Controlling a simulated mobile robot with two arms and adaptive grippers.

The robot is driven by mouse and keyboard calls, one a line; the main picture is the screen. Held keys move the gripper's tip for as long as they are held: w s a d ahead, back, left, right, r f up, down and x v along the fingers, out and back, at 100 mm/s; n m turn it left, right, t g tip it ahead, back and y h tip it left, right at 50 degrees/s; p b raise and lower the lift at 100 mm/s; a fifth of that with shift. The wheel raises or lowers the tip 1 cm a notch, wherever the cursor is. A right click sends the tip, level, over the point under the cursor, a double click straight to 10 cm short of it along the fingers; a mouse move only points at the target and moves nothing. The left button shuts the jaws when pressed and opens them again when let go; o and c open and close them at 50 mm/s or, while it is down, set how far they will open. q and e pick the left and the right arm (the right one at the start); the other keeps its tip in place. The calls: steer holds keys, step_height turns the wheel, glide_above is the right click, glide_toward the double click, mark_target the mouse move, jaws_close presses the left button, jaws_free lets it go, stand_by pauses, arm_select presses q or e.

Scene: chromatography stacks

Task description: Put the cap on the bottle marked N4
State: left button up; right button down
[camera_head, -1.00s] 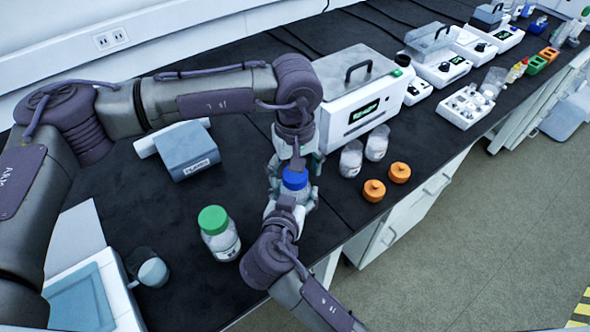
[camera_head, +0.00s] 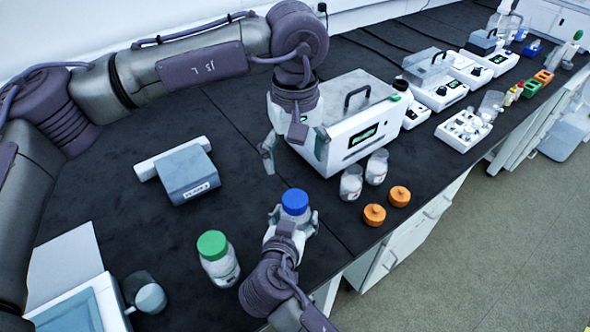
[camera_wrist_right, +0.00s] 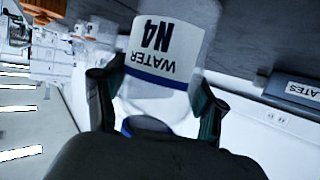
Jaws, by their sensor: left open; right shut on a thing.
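The bottle marked N4 (camera_wrist_right: 160,75) fills the right wrist view, its label reading WATER N4 upside down. My right gripper (camera_head: 294,220) is shut on it, with a finger on each side in the wrist view. In the head view the bottle stands near the bench's front edge, its body mostly hidden by the gripper. A blue cap (camera_head: 295,201) sits on top of its neck and looks level; how tight it is I cannot tell. My left gripper (camera_head: 295,155) is open and empty, above and behind the cap, clear of it.
A green-capped bottle (camera_head: 218,258) stands to the left, and two clear bottles (camera_head: 351,183) (camera_head: 376,167) to the right beside two orange caps (camera_head: 375,214) (camera_head: 399,196). A white instrument (camera_head: 345,150) stands behind. A grey-blue device (camera_head: 186,175) is at back left.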

stand_by(0.3)
jaws_free()
steer(key=v, duration=1.2)
